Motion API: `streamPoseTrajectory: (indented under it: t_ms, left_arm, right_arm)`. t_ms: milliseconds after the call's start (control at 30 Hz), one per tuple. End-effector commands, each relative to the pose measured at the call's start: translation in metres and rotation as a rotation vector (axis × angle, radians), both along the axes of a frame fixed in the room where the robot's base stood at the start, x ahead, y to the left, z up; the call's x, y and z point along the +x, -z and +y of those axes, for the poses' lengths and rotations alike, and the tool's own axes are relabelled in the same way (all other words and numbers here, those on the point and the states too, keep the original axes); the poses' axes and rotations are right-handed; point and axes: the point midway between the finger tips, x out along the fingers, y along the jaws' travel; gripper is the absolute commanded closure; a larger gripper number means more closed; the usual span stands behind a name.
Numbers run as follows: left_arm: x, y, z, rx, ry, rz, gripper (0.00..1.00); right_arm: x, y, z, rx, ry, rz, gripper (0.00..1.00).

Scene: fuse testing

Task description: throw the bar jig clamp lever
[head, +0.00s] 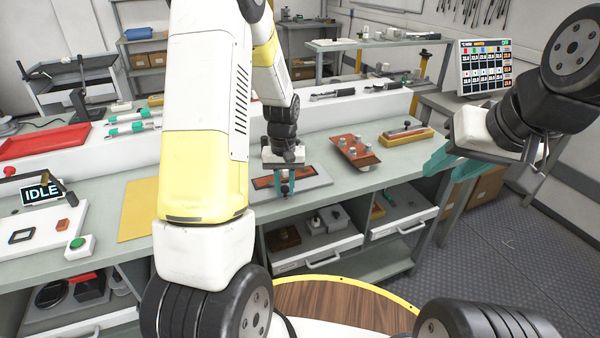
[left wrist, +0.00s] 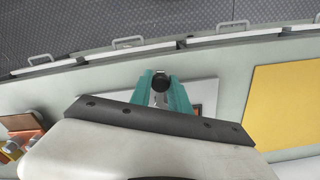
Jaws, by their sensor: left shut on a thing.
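The bar jig is a flat grey plate (head: 318,176) with a dark red-brown strip (head: 264,182), lying on the workbench. Its pale plate (left wrist: 205,88) also shows in the left wrist view, partly behind my gripper. My left gripper (head: 284,186) points down over the jig with teal fingers. In the left wrist view my left gripper (left wrist: 161,76) is shut on a round black knob (left wrist: 161,85), which I take as the clamp lever's end. The rest of the lever is hidden. My right gripper (head: 445,160) hangs beyond the bench's right end; its finger gap is unclear.
A red-brown block with metal posts (head: 352,150) and a yellow-based fixture (head: 406,135) stand right of the jig. A yellow mat (head: 138,208) lies to the left. Open drawers (head: 316,250) are below.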

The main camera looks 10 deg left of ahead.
Motion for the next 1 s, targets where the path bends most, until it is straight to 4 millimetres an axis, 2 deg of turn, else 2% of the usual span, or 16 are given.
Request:
streamPoseTrajectory:
  t_ms: [600, 1000]
  left_arm:
    - [-0.003, -0.001, 0.029, 0.002, 0.536, -0.005, 1.0]
    - [-0.001, -0.001, 0.037, 0.002, 0.7, -0.005, 1.0]
  right_arm:
    - [0.0, 0.0, 0.0, 0.0, 0.0, 0.0, 0.64]
    - [0.0, 0.0, 0.0, 0.0, 0.0, 0.0, 0.64]
